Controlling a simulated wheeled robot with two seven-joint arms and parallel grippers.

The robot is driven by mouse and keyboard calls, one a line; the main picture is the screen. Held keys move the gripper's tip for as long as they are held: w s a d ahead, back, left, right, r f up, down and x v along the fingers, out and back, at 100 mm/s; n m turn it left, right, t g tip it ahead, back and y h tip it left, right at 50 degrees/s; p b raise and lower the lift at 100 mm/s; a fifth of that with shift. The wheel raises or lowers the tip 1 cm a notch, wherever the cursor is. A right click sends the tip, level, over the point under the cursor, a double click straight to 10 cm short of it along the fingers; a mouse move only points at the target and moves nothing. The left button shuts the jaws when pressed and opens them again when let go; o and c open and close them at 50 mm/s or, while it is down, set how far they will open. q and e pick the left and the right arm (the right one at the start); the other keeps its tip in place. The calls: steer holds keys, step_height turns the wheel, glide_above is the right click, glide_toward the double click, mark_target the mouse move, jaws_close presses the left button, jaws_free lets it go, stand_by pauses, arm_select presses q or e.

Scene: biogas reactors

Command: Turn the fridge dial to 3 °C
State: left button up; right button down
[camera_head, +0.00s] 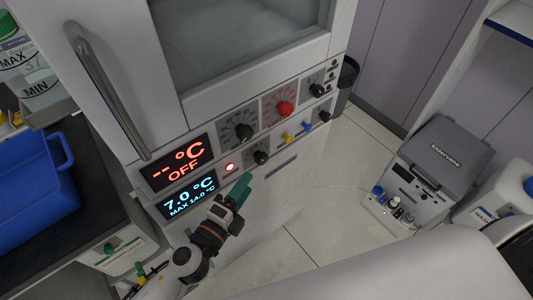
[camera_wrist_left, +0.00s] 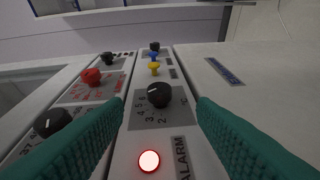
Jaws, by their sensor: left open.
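The fridge dial is a black knob (camera_head: 261,157) on the lower row of the control panel, right of a lit red alarm light (camera_head: 230,167). In the left wrist view the dial (camera_wrist_left: 159,94) has a white pointer mark and a printed number scale; the exact setting is too small to read. The blue display (camera_head: 190,196) reads 7.0 °C, MAX 14.0 °C. My left gripper (camera_head: 240,188) is open, with teal fingers, in front of the panel just below the dial. In the wrist view the dial sits between and beyond the fingertips, apparently untouched. My right gripper is out of view.
A larger black knob (camera_head: 243,131) and a red knob (camera_head: 285,108) sit above the dial. Yellow (camera_head: 287,138) and blue (camera_head: 305,126) valves lie to its right. The red display (camera_head: 183,164) reads OFF. A grey device (camera_head: 432,175) stands at right.

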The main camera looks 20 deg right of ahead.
mark_target(263, 162)
arm_select(q)
steer(key=x, duration=0.3)
steer(key=shift+w+d+r, duration=0.1)
steer(key=shift+w+d, duration=0.15)
steer(key=shift+d, duration=0.05)
steer(key=x, duration=0.5)
steer(key=shift+w+d, duration=0.1)
steer(key=shift+d, duration=0.05)
steer(key=shift+w+d+b, duration=0.25)
steer(key=shift+d+b, duration=0.05)
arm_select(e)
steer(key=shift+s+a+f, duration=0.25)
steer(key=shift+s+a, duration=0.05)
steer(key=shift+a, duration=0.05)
arm_select(q)
steer(key=c, duration=0.9)
steer(key=shift+c, duration=0.2)
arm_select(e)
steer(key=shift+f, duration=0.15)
